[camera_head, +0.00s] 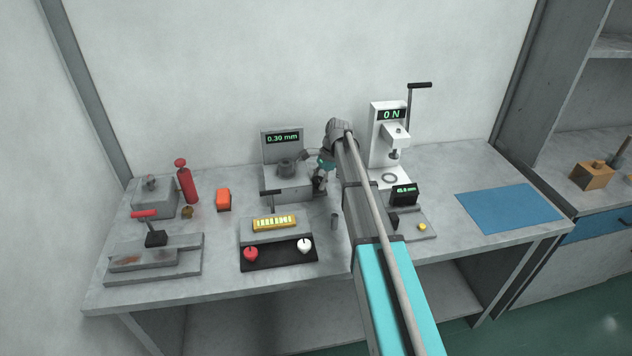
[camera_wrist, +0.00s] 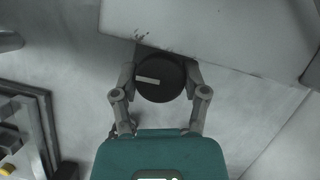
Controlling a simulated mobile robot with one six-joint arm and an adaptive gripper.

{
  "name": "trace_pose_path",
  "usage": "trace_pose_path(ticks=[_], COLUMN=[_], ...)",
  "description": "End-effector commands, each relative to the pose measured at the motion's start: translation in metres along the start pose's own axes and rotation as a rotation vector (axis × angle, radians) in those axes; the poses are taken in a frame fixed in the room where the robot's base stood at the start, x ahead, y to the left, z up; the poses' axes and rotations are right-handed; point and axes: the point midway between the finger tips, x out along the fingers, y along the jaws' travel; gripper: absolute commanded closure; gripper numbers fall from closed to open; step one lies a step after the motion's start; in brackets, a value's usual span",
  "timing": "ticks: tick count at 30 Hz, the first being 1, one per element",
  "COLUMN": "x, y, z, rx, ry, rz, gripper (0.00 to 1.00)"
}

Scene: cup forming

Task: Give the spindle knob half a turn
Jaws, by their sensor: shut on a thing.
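The spindle knob (camera_wrist: 162,88) is a black round knob with a pale stripe, seen face-on in the wrist view. The stripe lies near level, left of the knob's middle. My gripper (camera_wrist: 160,80) has one finger on each side of the knob and is shut on it. In the head view my gripper (camera_head: 320,183) is at the right side of a grey machine (camera_head: 281,147) whose green display reads 0.30 mm. The knob is hidden there behind my gripper and arm.
A white press (camera_head: 387,122) reading 0 N, with a lever, stands right of my arm. In front are a yellow block (camera_head: 273,223) and a black tray (camera_head: 278,264) with red and white knobs. A blue mat (camera_head: 510,208) lies clear at the right.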

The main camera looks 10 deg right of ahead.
Motion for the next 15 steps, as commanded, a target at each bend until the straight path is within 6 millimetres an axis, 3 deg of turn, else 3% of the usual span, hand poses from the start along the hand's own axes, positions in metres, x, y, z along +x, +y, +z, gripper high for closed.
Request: trace_pose_path(ticks=[4,5,9,10,15], x=[0.0003,0.0003,0.0003,0.0003,0.0002], y=[0.0001,0.0001,0.0000,0.0000,0.0000], z=[0.0003,0.0003,0.0004,0.0004,0.0005], rx=[0.001,0.001,0.001,0.001,0.001], ry=[0.000,0.000,0.000,0.000,0.000], rz=[-0.001,-0.001,-0.001,-0.001,-0.001], gripper=[0.90,0.39,0.12,0.08,0.08])
